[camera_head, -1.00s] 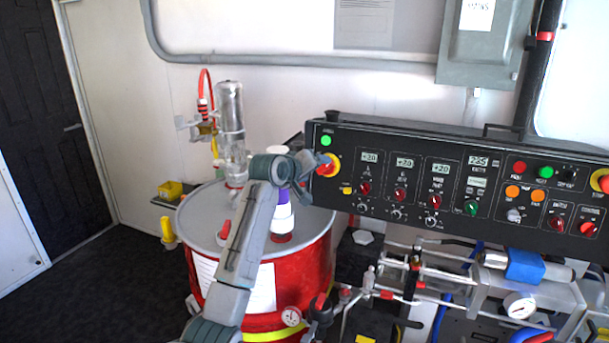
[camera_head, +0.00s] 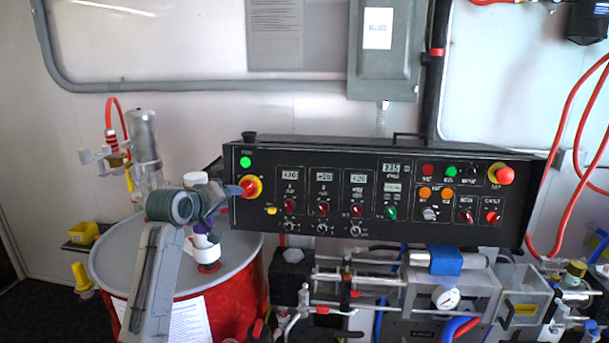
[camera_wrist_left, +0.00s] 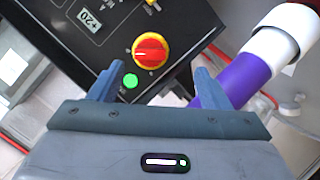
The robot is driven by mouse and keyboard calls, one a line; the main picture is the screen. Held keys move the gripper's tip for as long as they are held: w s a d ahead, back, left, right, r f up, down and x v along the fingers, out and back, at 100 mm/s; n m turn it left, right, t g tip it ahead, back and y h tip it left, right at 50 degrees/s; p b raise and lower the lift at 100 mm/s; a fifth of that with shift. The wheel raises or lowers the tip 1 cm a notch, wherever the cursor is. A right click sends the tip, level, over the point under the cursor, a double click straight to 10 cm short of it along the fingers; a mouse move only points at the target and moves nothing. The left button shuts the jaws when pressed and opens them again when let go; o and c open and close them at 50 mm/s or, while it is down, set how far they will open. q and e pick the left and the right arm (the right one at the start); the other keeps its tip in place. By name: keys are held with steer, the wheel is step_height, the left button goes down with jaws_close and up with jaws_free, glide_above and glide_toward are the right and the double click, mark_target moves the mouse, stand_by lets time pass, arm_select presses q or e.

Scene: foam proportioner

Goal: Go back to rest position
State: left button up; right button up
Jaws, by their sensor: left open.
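My left gripper (camera_head: 228,198) is in front of the left end of the black control panel (camera_head: 300,155), close to a red knob on a yellow ring (camera_head: 250,186). In the left wrist view my left gripper (camera_wrist_left: 150,88) has its two fingers wide apart with nothing between them. The red and yellow knob (camera_wrist_left: 150,51) lies beyond the fingertips there, with a lit green light (camera_wrist_left: 130,80) nearer the left finger. A purple and white cylinder (camera_wrist_left: 235,82) is just beside the right finger. My right gripper does not show.
A red drum (camera_head: 235,295) with a grey lid stands below my left arm. A clear cylinder (camera_head: 143,140) with a red hose rises at its back. Pipes and a gauge (camera_head: 446,297) sit under the panel. A grey box (camera_head: 384,50) hangs on the wall above.

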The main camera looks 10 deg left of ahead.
arm_select(q)
steer(key=s+d+f+m+g+y, duration=0.1)
steer(key=s+f+m+g, duration=0.15)
steer(key=s+f, duration=1)
steer(key=s+f+m+g+y, duration=0.1)
steer(key=s+f+g, duration=0.2)
steer(key=s+f, duration=0.95)
steer(key=s+f+m+g+y, duration=0.15)
steer(key=s+f, duration=0.35)
steer(key=s, duration=0.8)
steer(key=s+f+m+g, duration=0.25)
steer(key=s+f, duration=0.25)
steer(key=s, duration=0.8)
step_height(320, 180, down, 29)
steer(key=a+g, duration=0.2)
steer(key=a, duration=0.1)
steer(key=s+a+f, duration=0.1)
steer(key=s+f, duration=1.8)
steer(key=f, duration=0.1)
steer(key=shift+f+g, duration=0.25)
steer(key=shift+g, duration=0.1)
steer(key=shift+n, duration=0.25)
